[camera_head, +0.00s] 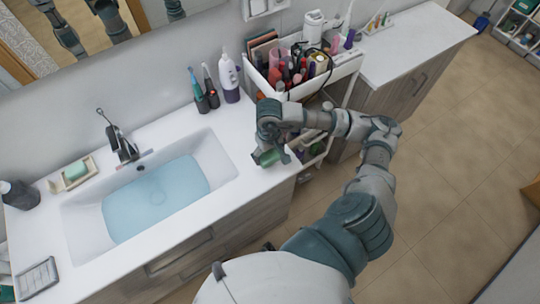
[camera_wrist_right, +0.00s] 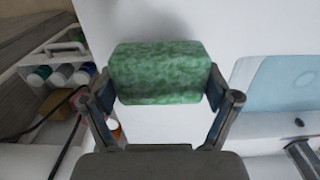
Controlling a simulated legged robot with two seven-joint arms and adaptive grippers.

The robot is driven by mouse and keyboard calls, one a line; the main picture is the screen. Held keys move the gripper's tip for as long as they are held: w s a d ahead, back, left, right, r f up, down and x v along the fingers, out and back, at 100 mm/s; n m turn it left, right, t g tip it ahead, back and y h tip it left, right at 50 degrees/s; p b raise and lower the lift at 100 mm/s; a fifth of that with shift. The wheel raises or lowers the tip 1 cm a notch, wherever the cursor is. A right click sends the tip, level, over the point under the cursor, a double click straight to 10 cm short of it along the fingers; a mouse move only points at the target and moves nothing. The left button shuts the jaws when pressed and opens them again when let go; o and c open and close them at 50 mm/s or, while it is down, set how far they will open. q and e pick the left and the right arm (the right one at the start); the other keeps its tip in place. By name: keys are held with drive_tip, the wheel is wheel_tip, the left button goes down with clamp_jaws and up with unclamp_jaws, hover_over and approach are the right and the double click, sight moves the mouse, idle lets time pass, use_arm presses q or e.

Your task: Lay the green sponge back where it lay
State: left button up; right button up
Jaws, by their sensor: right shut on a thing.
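The green sponge (camera_wrist_right: 158,72) is a block with mottled faces, held between the two fingers of my right gripper (camera_wrist_right: 160,88). In the head view my right gripper (camera_head: 270,150) is over the right end of the white sink counter, and the sponge (camera_head: 267,158) shows partly below it. In the wrist view white counter surface lies behind the sponge. I cannot tell whether the sponge touches the counter. My left gripper is not in view.
The sink basin (camera_head: 155,196) holds blue water, left of the gripper. Toothbrushes (camera_head: 205,90) and a white and purple bottle (camera_head: 228,78) stand at the counter's back. A cosmetics cart (camera_head: 342,68) stands to the right. A soap dish (camera_head: 70,177) is at the far left.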

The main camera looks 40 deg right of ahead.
sight(269, 158)
drive_tip(key=shift+f, duration=0.5)
wheel_tip(269, 158, down, 2)
drive_tip(key=shift+f, duration=0.25)
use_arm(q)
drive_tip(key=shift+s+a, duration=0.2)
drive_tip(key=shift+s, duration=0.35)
use_arm(e)
drive_tip(key=shift+d, duration=0.1)
drive_tip(key=o, duration=0.9)
drive_tip(key=shift+f, duration=0.1)
drive_tip(key=shift+o, duration=1)
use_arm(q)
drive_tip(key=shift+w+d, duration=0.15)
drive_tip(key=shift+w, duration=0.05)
use_arm(e)
drive_tip(key=shift+w, duration=0.1)
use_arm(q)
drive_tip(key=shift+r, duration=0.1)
